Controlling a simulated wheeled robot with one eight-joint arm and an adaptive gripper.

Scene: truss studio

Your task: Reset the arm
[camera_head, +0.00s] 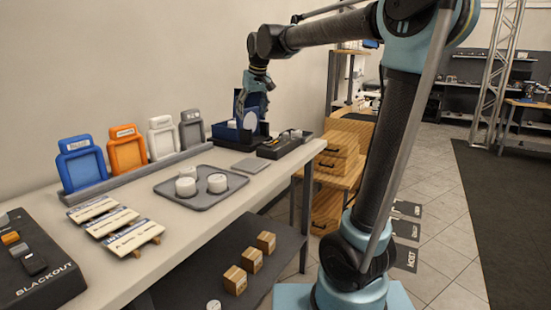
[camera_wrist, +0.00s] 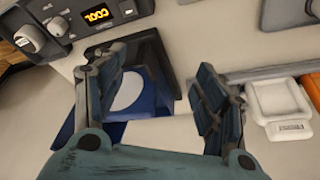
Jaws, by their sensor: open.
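My arm reaches from its base at the right over to the far end of the table (camera_head: 225,208). My gripper (camera_head: 253,108) points down there, above a dark blue open box (camera_head: 222,131). In the wrist view my gripper (camera_wrist: 155,88) has its two fingers spread wide apart, with nothing held between them. Below and between the fingers are the dark box (camera_wrist: 162,62), a blue surface (camera_wrist: 137,108) and a round white disc (camera_wrist: 122,92). The fingers partly hide the box, and I cannot tell whether they touch it.
Blue (camera_head: 82,163), orange (camera_head: 127,150), white (camera_head: 161,138) and grey (camera_head: 191,130) frames stand along the wall. A grey tray (camera_head: 172,188) holds white pucks. A black control box (camera_head: 50,283) sits at front left. Small cartons (camera_head: 251,260) lie on the lower shelf. Wooden drawers (camera_head: 338,160) stand beyond the table.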

